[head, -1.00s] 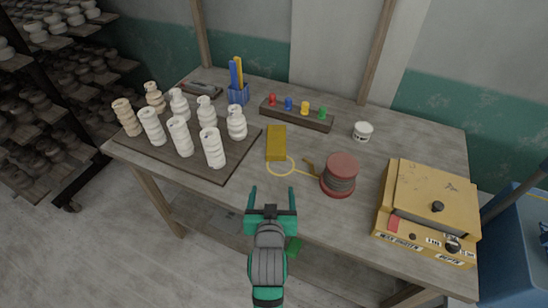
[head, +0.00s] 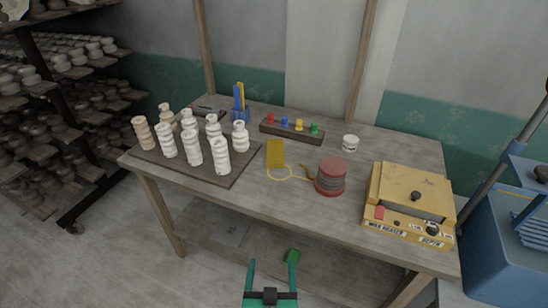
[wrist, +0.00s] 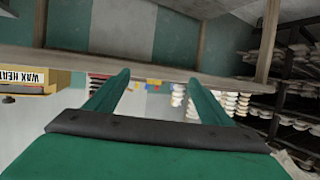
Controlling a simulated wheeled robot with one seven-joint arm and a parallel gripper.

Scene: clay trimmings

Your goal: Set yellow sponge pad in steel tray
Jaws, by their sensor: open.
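The yellow sponge pad (head: 275,153) appears to be the flat yellow block lying near the middle of the table, just above a yellow wire loop. No steel tray is clear. A shallow grey item (head: 207,110) at the table's back left and a flat grey patch (head: 230,232) on the lower shelf are too small to identify. My gripper (head: 271,265) is open and empty, in front of the table's near edge and well short of the pad. Its two green fingers stand apart in the wrist view (wrist: 158,78), with nothing between them.
A dark board (head: 240,172) with several ribbed clay pieces fills the table's left. A red round stand (head: 330,178) is right of the pad, with a yellow wax heater (head: 412,195) beyond. A rack of coloured pegs (head: 291,134), white jar (head: 350,143) and blue holder (head: 240,115) stand behind.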

